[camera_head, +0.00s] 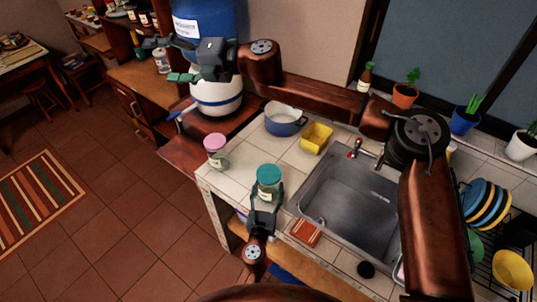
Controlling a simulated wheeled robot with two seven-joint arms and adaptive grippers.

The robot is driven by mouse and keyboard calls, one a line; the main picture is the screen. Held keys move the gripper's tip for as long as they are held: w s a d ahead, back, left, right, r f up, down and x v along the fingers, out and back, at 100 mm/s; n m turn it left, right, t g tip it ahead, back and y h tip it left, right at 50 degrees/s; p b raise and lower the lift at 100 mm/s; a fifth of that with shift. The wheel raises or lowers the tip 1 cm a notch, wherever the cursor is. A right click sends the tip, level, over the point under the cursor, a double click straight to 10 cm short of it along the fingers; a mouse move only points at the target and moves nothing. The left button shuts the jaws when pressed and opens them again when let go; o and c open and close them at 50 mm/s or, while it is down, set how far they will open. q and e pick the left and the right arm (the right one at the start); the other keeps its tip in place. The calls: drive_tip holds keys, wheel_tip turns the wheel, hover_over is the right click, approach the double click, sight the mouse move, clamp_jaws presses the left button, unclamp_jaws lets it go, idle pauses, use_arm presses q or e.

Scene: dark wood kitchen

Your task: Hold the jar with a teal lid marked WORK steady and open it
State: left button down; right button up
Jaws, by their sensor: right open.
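The jar (268,191) with a teal lid (269,172) stands upright on the white tiled counter, left of the sink. Its lid is on, and its label is too small to read. My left gripper (265,197) reaches up from below, with its fingers at the near side of the jar's lower body. I cannot tell whether they are closed on it. My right gripper (173,60) is open and empty, up and to the left of the jar, in front of the large blue and white water dispenser (206,22).
A pink-lidded jar (216,150) stands left of the teal-lidded one. A blue pot (284,121) and a yellow container (316,138) stand behind it. The sink (345,205) is to the right, and a reddish sponge-like block (305,232) lies near its front edge.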

drive_tip(key=w+d+m+t+h, duration=0.2)
drive_tip(key=w+d+m+t, duration=0.3)
drive_tip(key=w+m, duration=0.7)
wheel_tip(320, 180, down, 5)
drive_tip(key=w+d+m+t+h, duration=0.2)
drive_tip(key=d+m+h, duration=0.15)
drive_tip(key=m, duration=0.65)
drive_tip(key=m+g+h, duration=1)
drive_tip(key=m+h, duration=0.1)
drive_tip(key=m, duration=1.1)
hover_over(269, 173)
drive_tip(key=f, duration=2.5)
drive_tip(key=shift+w+a+f, duration=0.1)
drive_tip(key=shift+w, duration=0.15)
drive_tip(key=shift+s+f, duration=0.25)
drive_tip(key=shift+f, duration=3.8)
